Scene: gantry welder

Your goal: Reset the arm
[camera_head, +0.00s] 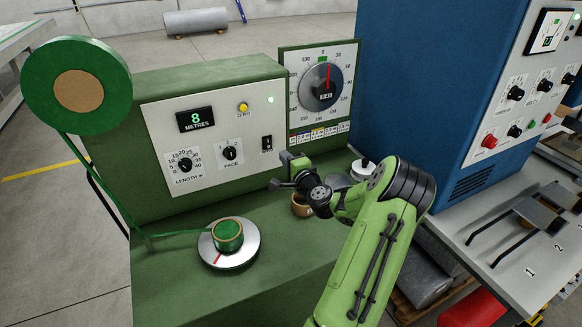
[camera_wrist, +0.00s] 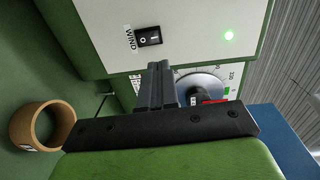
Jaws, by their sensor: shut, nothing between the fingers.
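My gripper (camera_head: 279,184) is at the end of my green arm, in front of the machine's white control panel, below and right of the WIND rocker switch (camera_head: 267,143). In the wrist view my gripper's dark fingers (camera_wrist: 157,75) are together with nothing between them. The WIND switch (camera_wrist: 149,36) shows just beyond the fingertips; I cannot tell that they touch it. A green lamp (camera_head: 270,99) glows above the switch.
A display (camera_head: 196,119) reads 8 metres. A dial (camera_head: 320,82) stands behind my gripper. A spool with green strip (camera_head: 229,236) sits on a turntable, front left. A brown ring (camera_head: 301,206) lies below my wrist. A blue cabinet (camera_head: 425,70) stands right.

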